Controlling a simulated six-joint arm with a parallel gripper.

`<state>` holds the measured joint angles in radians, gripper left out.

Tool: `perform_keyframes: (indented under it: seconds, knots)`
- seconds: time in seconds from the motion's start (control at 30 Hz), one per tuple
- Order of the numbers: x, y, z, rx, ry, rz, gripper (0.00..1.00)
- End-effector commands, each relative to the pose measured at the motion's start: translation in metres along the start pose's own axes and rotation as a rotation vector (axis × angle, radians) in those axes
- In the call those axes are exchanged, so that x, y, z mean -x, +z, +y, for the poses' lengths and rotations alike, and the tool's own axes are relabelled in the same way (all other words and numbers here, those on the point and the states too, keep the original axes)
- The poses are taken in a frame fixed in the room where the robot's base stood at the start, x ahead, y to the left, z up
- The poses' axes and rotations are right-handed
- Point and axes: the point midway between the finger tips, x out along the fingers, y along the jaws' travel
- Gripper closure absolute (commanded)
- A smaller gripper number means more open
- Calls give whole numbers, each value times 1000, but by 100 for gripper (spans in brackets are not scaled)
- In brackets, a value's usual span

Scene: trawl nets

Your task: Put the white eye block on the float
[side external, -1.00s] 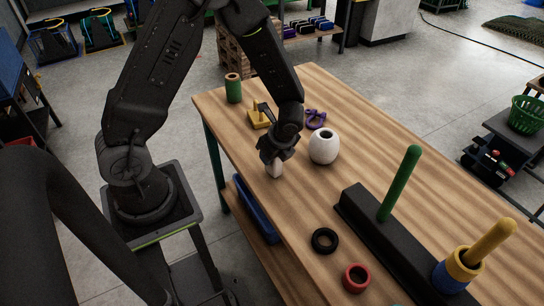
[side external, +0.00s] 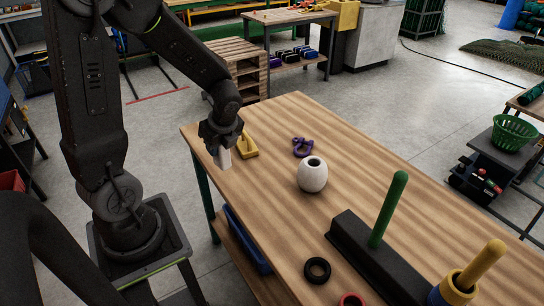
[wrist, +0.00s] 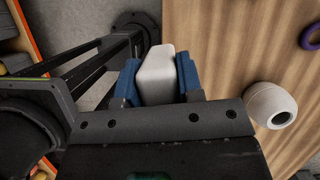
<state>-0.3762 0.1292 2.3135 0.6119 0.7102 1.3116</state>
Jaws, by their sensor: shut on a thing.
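My gripper (side external: 221,148) is shut on the white eye block (side external: 223,161), near the left edge of the table. In the wrist view the block (wrist: 157,76) sits between the two blue fingers; no eye can be made out on it. The block appears to be clear of the tabletop. The float (side external: 312,175), a white rounded body with a dark hole in its top, stands on the table to the right of my gripper. It also shows at the right of the wrist view (wrist: 270,103), apart from the held block.
A black base with a green peg (side external: 388,210) and a ringed yellow peg (side external: 485,264) stands at right. A black ring (side external: 317,270) lies in front. Bare wood surrounds the float.

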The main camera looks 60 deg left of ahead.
Motion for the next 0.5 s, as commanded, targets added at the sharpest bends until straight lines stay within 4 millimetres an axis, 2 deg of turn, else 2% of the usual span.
perform_keyframes:
  seconds: [0.17,0.4,0.5]
  knots:
    - [17,5,-36,-86,-42,-2,93]
    - [67,5,-116,-323,-139,-2,93]
    - [86,3,-140,-407,-174,-1,93]
